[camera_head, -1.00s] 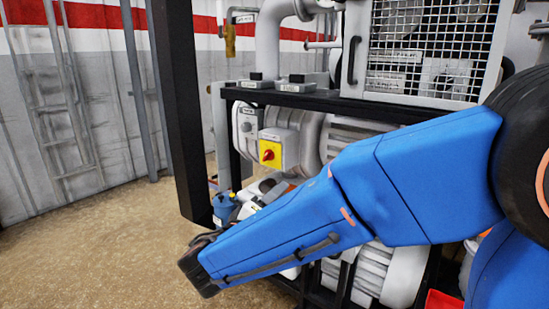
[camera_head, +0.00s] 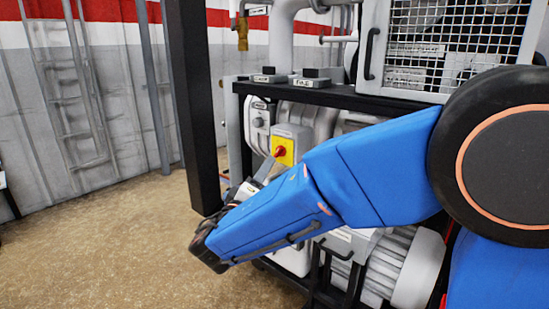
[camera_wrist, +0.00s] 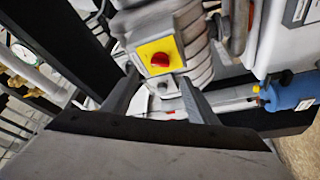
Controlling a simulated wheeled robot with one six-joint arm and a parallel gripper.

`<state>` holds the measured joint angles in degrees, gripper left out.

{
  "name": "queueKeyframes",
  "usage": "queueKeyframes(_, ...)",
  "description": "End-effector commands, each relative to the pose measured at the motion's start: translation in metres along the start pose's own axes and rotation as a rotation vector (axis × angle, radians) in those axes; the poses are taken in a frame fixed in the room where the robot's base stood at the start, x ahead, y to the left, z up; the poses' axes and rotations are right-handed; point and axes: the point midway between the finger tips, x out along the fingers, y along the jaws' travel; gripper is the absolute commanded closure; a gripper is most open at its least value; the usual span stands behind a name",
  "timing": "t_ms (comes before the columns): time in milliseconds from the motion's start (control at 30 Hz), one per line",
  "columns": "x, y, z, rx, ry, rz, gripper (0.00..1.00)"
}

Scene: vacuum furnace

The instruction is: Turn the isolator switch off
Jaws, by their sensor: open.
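The isolator switch is a red rotary knob (camera_head: 281,151) on a yellow plate (camera_head: 289,158), set in a light grey box on the machine. In the wrist view the red knob (camera_wrist: 160,60) and its yellow plate (camera_wrist: 175,48) are above and beyond my fingertips. My gripper (camera_wrist: 160,78) is open, with its two dark fingers apart and nothing between them. In the head view my gripper (camera_head: 262,168) is partly hidden behind my blue forearm, with a finger showing close below the knob. I cannot tell whether it touches the box.
A black upright post (camera_head: 193,110) stands left of the switch. A black shelf edge (camera_head: 340,98) runs above it, with a mesh guard (camera_head: 455,40) higher up. A blue cylinder (camera_wrist: 292,92) is at the right in the wrist view. The floor (camera_head: 110,240) at left is clear.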

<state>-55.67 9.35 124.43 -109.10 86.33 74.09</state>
Motion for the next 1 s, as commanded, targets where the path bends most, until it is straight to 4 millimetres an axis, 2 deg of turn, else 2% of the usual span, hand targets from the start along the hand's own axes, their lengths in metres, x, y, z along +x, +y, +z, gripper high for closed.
queueKeyframes(300,0.054,0.0,0.001,-0.001,-0.003,0.001,0.47)
queueKeyframes(500,0.079,0.0,0.001,-0.001,-0.002,0.001,0.47)
queueKeyframes(700,0.09,0.0,0.001,-0.002,0.0,0.0,0.47)
queueKeyframes(967,0.091,0.0,0.0,-0.001,0.0,0.0,0.47)
queueKeyframes(1000,0.091,0.0,0.0,-0.001,0.0,0.0,0.49)
